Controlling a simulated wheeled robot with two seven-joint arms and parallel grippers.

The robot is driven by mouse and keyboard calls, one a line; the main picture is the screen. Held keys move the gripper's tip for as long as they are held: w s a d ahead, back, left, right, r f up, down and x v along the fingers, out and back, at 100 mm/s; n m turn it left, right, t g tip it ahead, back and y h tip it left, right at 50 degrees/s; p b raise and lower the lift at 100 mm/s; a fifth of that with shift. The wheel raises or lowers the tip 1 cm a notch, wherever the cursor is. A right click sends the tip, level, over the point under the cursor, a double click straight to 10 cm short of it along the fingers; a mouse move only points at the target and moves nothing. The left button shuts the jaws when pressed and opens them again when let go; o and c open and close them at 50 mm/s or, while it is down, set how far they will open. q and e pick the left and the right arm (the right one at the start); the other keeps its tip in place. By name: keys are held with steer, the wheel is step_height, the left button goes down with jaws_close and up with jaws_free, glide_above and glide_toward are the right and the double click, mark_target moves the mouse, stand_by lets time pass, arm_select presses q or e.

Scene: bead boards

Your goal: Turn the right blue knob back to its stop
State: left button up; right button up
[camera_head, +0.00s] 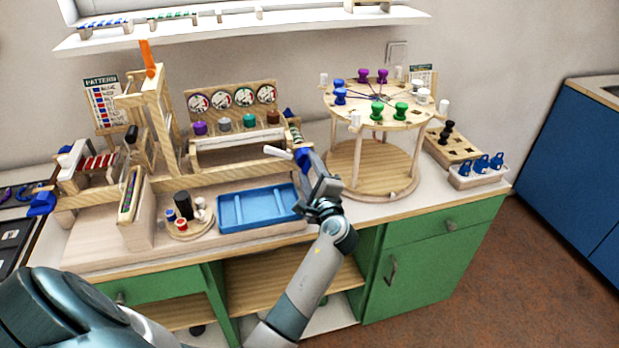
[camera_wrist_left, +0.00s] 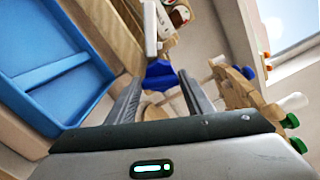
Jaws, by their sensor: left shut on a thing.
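The right blue knob (camera_head: 303,157) is at the right end of the wooden bead frame, beside a white bar (camera_head: 277,152). In the left wrist view the blue knob (camera_wrist_left: 160,72) lies between the fingertips, with the white bar (camera_wrist_left: 150,28) beyond it. My left gripper (camera_head: 311,170) is shut on the knob, and its body hides part of it in the head view. The knob's turn angle and its stop cannot be made out. Another blue knob (camera_head: 42,204) sits at the frame's far left end. My right gripper is not in view.
A blue tray (camera_head: 258,226) lies just left of my left gripper. A round two-level wooden stand (camera_head: 345,180) with coloured pegs is close on the right. A small round tray (camera_head: 180,234) of beads is further left. A white shelf (camera_head: 240,27) hangs above.

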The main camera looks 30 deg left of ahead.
arm_select(q)
steer(key=n+b, duration=0.2)
steer(key=shift+f+n, duration=0.3)
steer(key=shift+n, duration=0.1)
steer(key=shift+n+b, duration=0.3)
steer(key=shift+b, duration=0.05)
steer(key=shift+r+n+b, duration=0.1)
steer(key=shift+n+b, duration=0.4)
steer(key=shift+n, duration=0.2)
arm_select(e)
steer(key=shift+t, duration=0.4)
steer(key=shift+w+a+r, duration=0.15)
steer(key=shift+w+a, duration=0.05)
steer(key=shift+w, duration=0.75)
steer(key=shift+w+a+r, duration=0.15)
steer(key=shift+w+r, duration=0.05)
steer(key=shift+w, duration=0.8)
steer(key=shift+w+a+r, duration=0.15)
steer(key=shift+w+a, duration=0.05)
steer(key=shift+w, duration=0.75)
arm_select(q)
steer(key=o, duration=1.1)
steer(key=shift+c, duration=0.2)
steer(key=shift+s, duration=0.1)
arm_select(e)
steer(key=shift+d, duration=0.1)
